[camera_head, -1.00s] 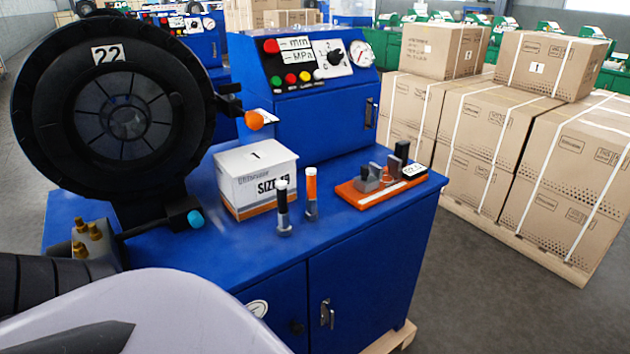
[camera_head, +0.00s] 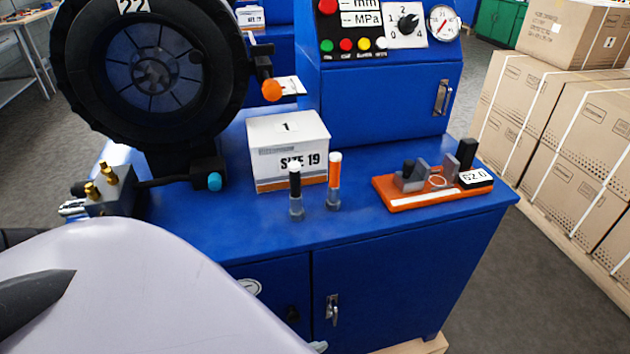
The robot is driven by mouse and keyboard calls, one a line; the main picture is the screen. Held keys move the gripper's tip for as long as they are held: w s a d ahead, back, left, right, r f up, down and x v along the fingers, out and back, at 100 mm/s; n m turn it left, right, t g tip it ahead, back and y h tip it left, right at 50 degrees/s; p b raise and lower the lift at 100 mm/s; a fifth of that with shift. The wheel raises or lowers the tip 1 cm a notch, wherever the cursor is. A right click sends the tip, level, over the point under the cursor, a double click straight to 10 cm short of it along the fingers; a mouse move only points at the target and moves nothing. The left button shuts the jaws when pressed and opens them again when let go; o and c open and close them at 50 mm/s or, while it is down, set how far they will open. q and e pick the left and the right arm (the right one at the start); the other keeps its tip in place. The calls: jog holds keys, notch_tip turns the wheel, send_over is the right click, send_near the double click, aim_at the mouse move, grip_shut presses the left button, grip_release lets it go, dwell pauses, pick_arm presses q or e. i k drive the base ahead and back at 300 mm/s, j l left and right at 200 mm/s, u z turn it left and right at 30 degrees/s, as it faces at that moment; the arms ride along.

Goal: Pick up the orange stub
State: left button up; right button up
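The orange stub (camera_head: 334,172) stands upright on the blue bench top (camera_head: 370,228). It has a grey metal fitting at its lower end and a pale top. A similar black stub (camera_head: 295,182) stands upright just to its left, with a small gap between them. The white SIZE 19 box (camera_head: 270,165) is close behind both stubs. Neither of my grippers can be made out in the head view.
A crimper with a round black head (camera_head: 75,80) stands at the left, with an orange knob (camera_head: 271,90) near the box. An orange tray with grey blocks (camera_head: 390,200) lies to the right. Taped cartons (camera_head: 510,100) stand beyond the bench. The bench's front strip is clear.

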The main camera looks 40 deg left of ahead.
aim_at(333, 203)
jog(key=i+l+u, duration=0.25)
jog(key=u, duration=0.25)
jog(key=i+l+u, duration=0.15)
jog(key=l+u, duration=0.35)
jog(key=i+l+u, duration=0.15)
jog(key=l+u, duration=0.3)
